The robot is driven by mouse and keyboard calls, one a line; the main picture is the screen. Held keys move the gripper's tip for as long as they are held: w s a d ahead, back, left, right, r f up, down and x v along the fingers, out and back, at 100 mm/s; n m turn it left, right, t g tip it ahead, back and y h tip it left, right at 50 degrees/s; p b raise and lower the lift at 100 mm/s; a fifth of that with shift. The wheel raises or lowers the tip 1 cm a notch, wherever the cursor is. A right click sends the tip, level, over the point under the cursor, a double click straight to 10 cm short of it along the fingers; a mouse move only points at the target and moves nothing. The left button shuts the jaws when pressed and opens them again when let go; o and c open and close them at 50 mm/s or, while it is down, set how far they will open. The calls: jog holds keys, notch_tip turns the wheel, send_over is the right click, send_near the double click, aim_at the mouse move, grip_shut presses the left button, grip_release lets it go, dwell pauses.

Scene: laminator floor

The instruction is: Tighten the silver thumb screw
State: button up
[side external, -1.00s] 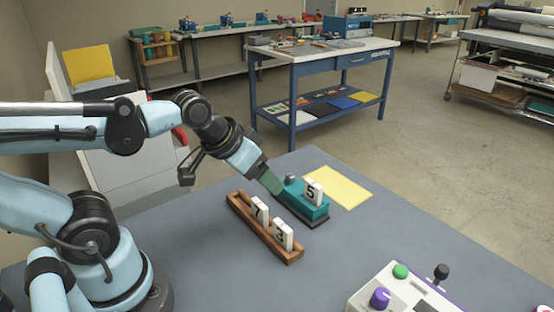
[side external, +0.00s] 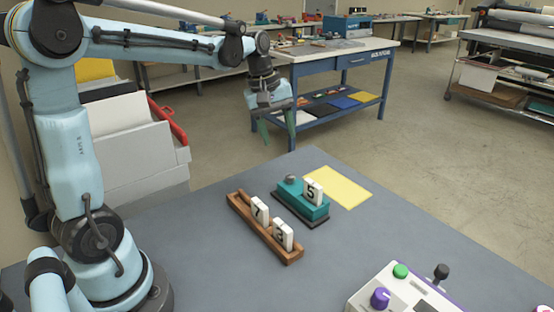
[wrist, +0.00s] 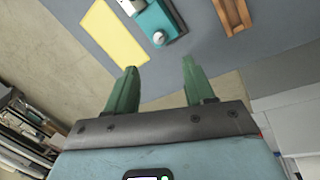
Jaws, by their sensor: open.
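The silver thumb screw (side external: 291,178) sits on the far left end of a teal block (side external: 301,198) on a dark base. A white tile marked 5 (side external: 313,192) stands on the same block. In the wrist view the screw (wrist: 159,38) shows as a round silver knob on the teal block (wrist: 156,20), near the top. My gripper (side external: 278,135) is open and empty, raised above and behind the block, pointing down. Its two green fingers (wrist: 155,85) are spread in the wrist view and touch nothing.
A wooden rack (side external: 265,232) with white tiles marked 7 (side external: 260,211) and 3 (side external: 283,235) lies left of the block. A yellow sheet (side external: 338,187) lies behind it. A control box (side external: 400,292) with knobs is at front right. The grey table (side external: 190,255) is otherwise largely clear.

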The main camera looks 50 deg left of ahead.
aim_at(289, 175)
jog(key=x, duration=1.1)
jog(key=shift+d+f, duration=0.1)
jog(key=shift+f, duration=0.2)
grip_shut()
